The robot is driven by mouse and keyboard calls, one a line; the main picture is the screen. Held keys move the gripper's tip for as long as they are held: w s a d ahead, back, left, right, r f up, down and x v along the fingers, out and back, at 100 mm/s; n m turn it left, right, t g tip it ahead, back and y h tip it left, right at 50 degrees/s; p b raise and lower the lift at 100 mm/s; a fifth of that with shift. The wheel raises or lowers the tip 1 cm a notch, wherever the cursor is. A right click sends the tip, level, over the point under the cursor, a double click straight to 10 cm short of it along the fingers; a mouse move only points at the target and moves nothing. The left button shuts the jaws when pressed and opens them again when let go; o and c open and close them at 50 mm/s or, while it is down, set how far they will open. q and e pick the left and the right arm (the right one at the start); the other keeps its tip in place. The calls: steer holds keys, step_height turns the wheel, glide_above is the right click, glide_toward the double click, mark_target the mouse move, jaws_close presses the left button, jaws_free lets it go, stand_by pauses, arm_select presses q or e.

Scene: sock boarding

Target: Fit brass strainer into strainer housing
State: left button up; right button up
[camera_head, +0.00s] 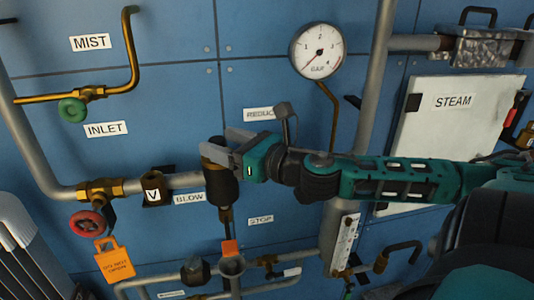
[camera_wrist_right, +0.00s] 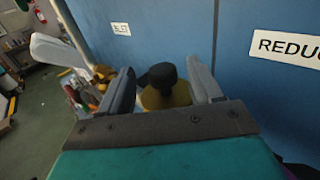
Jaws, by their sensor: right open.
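My right gripper (camera_head: 222,146) is open at the upper end of a dark upright cylindrical fitting (camera_head: 222,187) on the horizontal pipe. In the right wrist view, a black knob on a brass-coloured body (camera_wrist_right: 166,92) shows between the two spread fingers, with no clear grip on it. A brass fitting with a "V" mark (camera_head: 152,190) sits on the pipe to the left. My left gripper is not in view.
A blue panel wall (camera_head: 170,85) carries the pipework. A red handwheel (camera_head: 87,222) with an orange tag (camera_head: 114,258), a green valve wheel (camera_head: 72,109), a pressure gauge (camera_head: 317,51) and a white STEAM box (camera_head: 450,130) stand out from it. A thick vertical pipe (camera_head: 374,75) runs behind my right arm.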

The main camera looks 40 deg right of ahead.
steer(key=shift+v, duration=0.95)
steer(key=shift+s+d+p, duration=0.2)
steer(key=shift+s+p, duration=0.3)
steer(key=shift+s, duration=0.2)
steer(key=p+v, duration=0.1)
steer(key=v, duration=0.8)
steer(key=shift+r, duration=0.15)
